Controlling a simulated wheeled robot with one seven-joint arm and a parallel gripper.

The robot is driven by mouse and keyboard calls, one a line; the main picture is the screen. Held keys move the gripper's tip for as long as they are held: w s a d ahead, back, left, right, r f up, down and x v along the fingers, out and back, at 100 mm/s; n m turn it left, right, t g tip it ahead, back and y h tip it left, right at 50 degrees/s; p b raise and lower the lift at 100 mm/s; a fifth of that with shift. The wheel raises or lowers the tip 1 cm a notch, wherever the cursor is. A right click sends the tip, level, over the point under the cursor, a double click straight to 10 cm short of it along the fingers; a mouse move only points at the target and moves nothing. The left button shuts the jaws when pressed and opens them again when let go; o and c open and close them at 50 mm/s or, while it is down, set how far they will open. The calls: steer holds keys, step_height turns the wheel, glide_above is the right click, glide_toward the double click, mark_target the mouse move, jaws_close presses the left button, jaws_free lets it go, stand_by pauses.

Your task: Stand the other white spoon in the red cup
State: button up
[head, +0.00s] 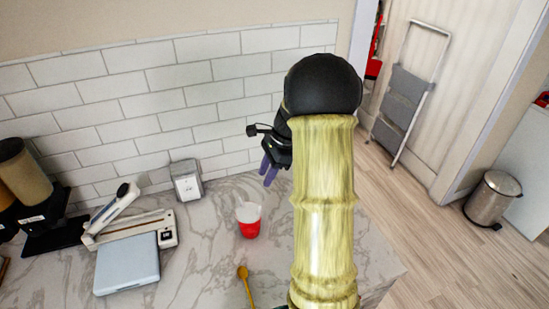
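The red cup (249,222) stands upright on the marble counter, left of my arm; its upper part looks white. I cannot make out a spoon in it. A golden-yellow spoon (246,286) lies on the counter in front of the cup, its bowl toward the cup. No white spoon can be made out; my arm hides part of the counter. My gripper (268,174), with purple fingers, is behind and slightly right of the cup, apart from it, near the tiled wall. Its fingers look close together, but the gap and anything between them are unclear.
A blue-grey flat box (127,264), a white and wood-toned device (130,227) and a small grey box (187,182) stand on the left. Dark equipment (38,215) is at far left. The counter around the cup is clear. A bin (492,198) and folded ladder (404,95) stand at right.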

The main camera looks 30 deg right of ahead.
steer(key=v, duration=0.6)
steer(key=shift+r+b, duration=0.2)
steer(key=shift+b, duration=0.2)
stand_by(0.8)
steer(key=s+a+f+n+h, duration=0.2)
steer(key=s+a+f+n, duration=0.2)
steer(key=s+a+n, duration=0.3)
steer(key=s+a+f+n+t+h, duration=0.1)
steer(key=s+a+f+n+h, duration=0.1)
steer(key=s+a+n, duration=0.5)
steer(key=a+f+n, duration=0.1)
steer(key=a+n, duration=0.3)
steer(key=n, duration=0.2)
steer(key=shift+s+f+t, duration=0.3)
steer(key=shift+f, duration=0.05)
